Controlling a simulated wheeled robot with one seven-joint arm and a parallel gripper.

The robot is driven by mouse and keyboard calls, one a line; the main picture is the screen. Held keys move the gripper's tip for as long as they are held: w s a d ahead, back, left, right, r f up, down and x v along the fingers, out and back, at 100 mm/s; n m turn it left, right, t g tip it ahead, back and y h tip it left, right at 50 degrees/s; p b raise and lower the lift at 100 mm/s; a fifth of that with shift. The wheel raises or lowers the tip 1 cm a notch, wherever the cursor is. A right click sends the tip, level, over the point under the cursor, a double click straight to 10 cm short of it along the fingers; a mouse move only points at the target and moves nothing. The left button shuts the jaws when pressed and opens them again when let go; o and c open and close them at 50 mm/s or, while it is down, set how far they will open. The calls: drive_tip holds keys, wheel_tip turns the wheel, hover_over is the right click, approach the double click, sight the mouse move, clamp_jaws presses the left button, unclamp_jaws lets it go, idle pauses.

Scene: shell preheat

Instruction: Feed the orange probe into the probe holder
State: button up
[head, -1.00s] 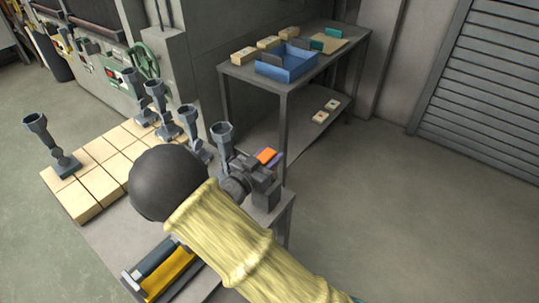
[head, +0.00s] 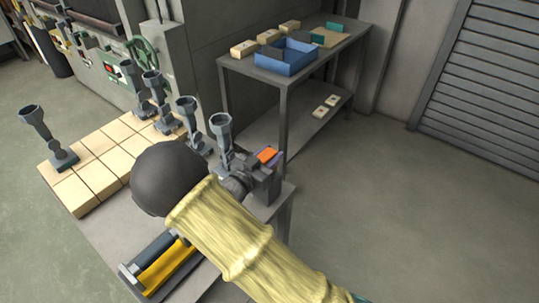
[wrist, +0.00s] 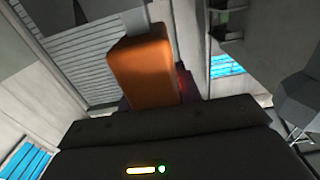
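The orange probe (head: 266,154) shows as a small orange block at the end of my arm, near the table's right edge. In the wrist view the orange probe (wrist: 140,68) stands out past the dark body of my gripper. My gripper (head: 272,163) appears shut on it; dark purplish parts lie beside its base, and the fingertips are mostly hidden. Several grey stands with cup-shaped tops, one of them just left of my gripper (head: 221,128), rise from the table. I cannot tell which thing is the probe holder.
Tan blocks (head: 98,175) cover the table's far left part. A tray with a yellow bar (head: 168,268) lies at the near edge. A bench behind carries a blue bin (head: 290,66) and small boxes. A machine with a green handwheel (head: 142,52) stands back left. The floor right is clear.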

drive_tip(key=o, duration=0.4)
drive_tip(key=shift+o, duration=0.2)
drive_tip(key=b+v, duration=0.3)
drive_tip(key=v, duration=1.4)
drive_tip(key=shift+s+a+f, duration=0.15)
drive_tip(key=shift+a, duration=0.05)
